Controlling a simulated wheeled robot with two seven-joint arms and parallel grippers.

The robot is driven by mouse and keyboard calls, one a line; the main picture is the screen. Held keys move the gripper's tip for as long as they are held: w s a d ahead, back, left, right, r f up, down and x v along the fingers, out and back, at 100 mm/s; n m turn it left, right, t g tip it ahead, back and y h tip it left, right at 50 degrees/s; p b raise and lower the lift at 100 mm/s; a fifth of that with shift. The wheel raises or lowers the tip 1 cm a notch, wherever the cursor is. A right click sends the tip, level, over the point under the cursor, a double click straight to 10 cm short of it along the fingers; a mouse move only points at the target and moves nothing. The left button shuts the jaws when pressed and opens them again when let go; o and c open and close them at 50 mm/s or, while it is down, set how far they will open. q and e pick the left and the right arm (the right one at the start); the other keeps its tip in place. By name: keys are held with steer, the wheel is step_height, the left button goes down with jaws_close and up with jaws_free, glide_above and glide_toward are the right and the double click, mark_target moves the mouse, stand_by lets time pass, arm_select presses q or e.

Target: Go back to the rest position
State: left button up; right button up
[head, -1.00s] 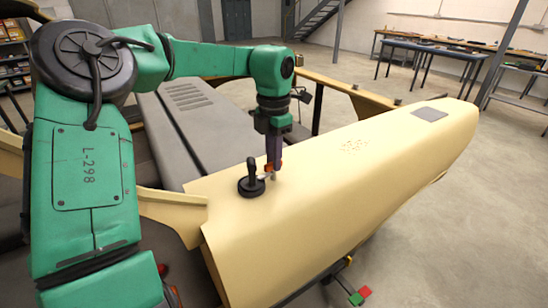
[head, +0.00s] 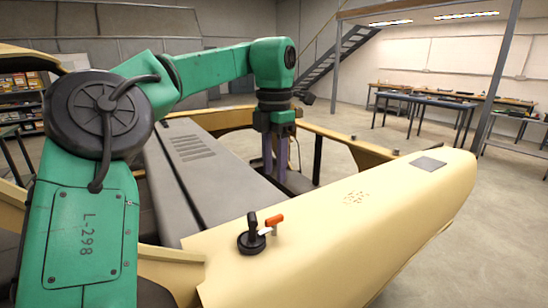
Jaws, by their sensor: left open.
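My left arm comes in from the left, green with black joints. Its gripper (head: 275,172) points down above the grey panel, behind the tan shell, and its two purple-grey fingers are apart with nothing between them. On the near end of the tan shell (head: 340,230) stands a black round-based piece with an upright knob (head: 251,238). Right beside it is a small tool with an orange handle (head: 274,220) and a pale tip. The gripper is clear of both. My right gripper is not in view.
The grey panel (head: 215,170) lies between tan frame rails. A dark square patch (head: 428,163) sits on the shell's far end. Workbenches (head: 425,108) and stairs (head: 345,50) stand at the back. The floor to the right is clear.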

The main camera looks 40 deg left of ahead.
arm_select(q)
steer(key=shift+r, duration=1.1)
